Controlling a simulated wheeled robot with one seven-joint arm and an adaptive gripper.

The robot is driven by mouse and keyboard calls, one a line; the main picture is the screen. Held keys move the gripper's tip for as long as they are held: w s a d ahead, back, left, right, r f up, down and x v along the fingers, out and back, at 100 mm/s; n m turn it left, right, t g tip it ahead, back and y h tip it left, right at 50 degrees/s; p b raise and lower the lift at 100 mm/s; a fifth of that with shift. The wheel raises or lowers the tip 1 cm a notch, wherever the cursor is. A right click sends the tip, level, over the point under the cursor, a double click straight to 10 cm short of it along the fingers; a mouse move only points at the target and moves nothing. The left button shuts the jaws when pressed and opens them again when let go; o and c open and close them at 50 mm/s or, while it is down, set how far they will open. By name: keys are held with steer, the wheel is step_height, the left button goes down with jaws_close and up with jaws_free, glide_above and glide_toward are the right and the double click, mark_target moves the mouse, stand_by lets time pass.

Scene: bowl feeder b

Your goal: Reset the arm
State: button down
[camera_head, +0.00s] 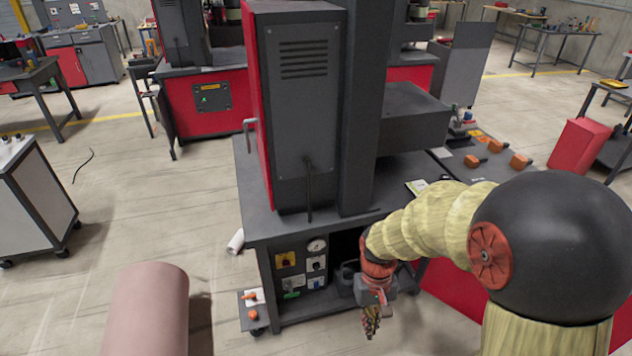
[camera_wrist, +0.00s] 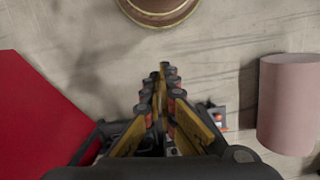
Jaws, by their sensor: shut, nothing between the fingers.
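My gripper (camera_head: 371,325) hangs at the end of my yellow-sleeved arm, low in front of the dark machine bench (camera_head: 330,219). Its fingers point down toward the floor. In the wrist view my gripper (camera_wrist: 161,82) shows its two yellow and black fingers drawn together at the tips, with nothing between them. It touches no object that I can make out.
A pinkish cylinder (camera_head: 146,310) stands at the lower left; it also shows in the wrist view (camera_wrist: 290,104). The bench carries a tall dark cabinet (camera_head: 305,110) and a control panel (camera_head: 301,265). A white wheeled cart (camera_head: 32,200) stands left. Floor between them is mostly clear.

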steer(key=s+d+r+t, duration=0.1)
steer(key=s+r+t, duration=0.1)
steer(key=s+r, duration=0.2)
steer(key=s+d+r+m+t+b, duration=0.1)
steer(key=s+d+r+t, duration=0.1)
steer(key=r, duration=0.9)
steer(key=s+d+r+t+b, duration=0.1)
steer(key=s+d+r+t, duration=0.1)
steer(key=s+r, duration=0.4)
steer(key=shift+r+m+t, duration=0.3)
steer(key=shift+r+t, duration=0.5)
